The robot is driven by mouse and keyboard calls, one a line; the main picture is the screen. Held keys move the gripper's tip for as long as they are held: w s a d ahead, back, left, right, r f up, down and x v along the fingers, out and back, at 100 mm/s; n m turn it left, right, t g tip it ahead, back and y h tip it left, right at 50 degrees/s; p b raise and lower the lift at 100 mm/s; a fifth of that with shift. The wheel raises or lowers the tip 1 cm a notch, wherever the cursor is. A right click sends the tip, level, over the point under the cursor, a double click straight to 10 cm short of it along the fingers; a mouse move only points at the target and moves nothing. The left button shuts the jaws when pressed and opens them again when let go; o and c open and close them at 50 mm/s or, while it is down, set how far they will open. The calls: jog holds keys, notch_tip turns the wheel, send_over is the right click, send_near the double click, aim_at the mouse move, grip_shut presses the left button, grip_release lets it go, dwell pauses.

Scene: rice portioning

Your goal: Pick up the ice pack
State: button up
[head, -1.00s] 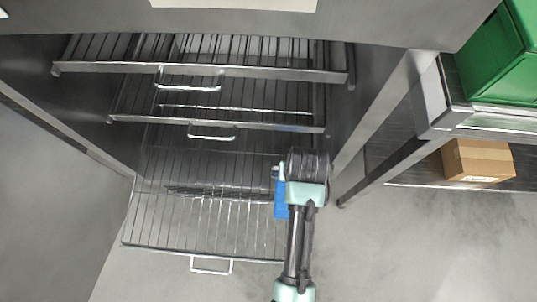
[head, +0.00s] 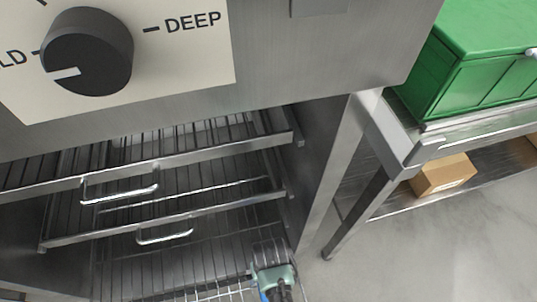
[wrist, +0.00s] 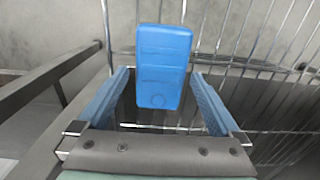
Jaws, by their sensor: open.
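The ice pack (wrist: 163,66) is a blue, rounded block in the wrist view. It lies on the pulled-out lowest wire rack (wrist: 222,40), near one side of it. My gripper (wrist: 160,82) is open, with one blue-padded finger on each side of the near part of the ice pack. I cannot tell whether either finger touches it. In the head view, my wrist covers most of this spot at the bottom edge, and only a small bit of blue (head: 264,295) shows beside it.
Two higher wire racks with handles, the upper (head: 120,187) and middle (head: 165,234), sit above inside the steel cabinet. A dial panel (head: 190,60) is on its front. At right, a steel table (head: 470,138) bears a green box (head: 480,65), with a cardboard box (head: 443,175) on its lower shelf.

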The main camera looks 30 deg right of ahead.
notch_tip(320, 180, down, 4)
jog(key=shift+w+r+b, duration=0.1)
jog(key=shift+b, duration=0.55)
jog(key=shift+r, duration=0.1)
jog(key=c, duration=1.5)
